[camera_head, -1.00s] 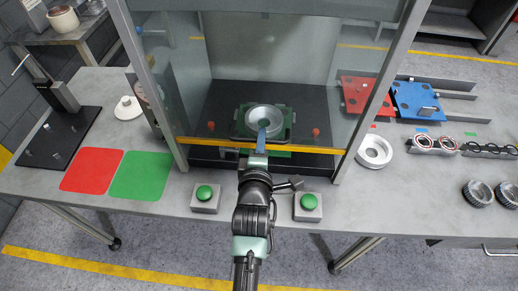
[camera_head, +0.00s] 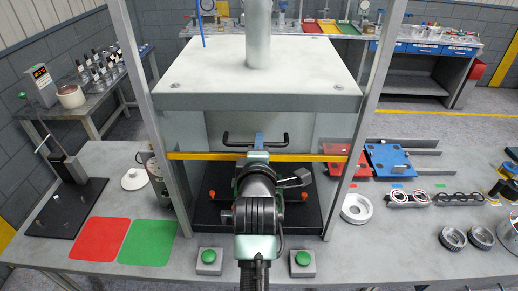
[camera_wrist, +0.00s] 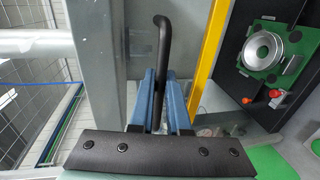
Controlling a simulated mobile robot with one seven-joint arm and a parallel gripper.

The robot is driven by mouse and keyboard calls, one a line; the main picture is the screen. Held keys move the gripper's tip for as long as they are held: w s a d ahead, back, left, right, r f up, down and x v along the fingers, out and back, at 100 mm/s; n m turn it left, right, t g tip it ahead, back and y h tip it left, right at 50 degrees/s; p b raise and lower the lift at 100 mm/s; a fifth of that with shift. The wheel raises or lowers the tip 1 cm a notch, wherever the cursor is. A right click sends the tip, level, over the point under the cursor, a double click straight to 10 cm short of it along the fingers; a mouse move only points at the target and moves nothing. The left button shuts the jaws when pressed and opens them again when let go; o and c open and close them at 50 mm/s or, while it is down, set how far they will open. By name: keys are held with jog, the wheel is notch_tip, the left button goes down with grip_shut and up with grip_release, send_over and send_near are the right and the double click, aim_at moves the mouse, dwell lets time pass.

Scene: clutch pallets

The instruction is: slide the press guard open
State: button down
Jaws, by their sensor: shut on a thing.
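The press guard is a clear panel with a yellow strip (camera_head: 195,156) along its lower edge and a black bar handle (camera_head: 277,144). The strip stands raised above the press bed (camera_head: 300,225), with open space below it. My gripper (camera_head: 259,139) is shut on the middle of the handle. In the wrist view, the blue fingers (camera_wrist: 165,98) close around the black handle (camera_wrist: 163,45), beside the yellow strip (camera_wrist: 208,60). The wrist view also shows a green pallet (camera_wrist: 290,72) with a metal ring (camera_wrist: 262,48) in the press. My arm hides it in the head view.
The press posts (camera_head: 148,110) flank the guard. Two green buttons (camera_head: 208,257) (camera_head: 303,259) stand at the front. Red and green mats (camera_head: 150,242) lie left. A silver ring (camera_head: 356,208), red and blue pallets (camera_head: 388,158) and several metal parts lie right.

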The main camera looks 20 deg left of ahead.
jog(key=shift+r, duration=0.2)
jog(key=c, duration=0.9)
grip_release()
jog(key=shift+w+f, duration=0.15)
jog(key=b+v, duration=0.5)
jog(key=v, duration=0.8)
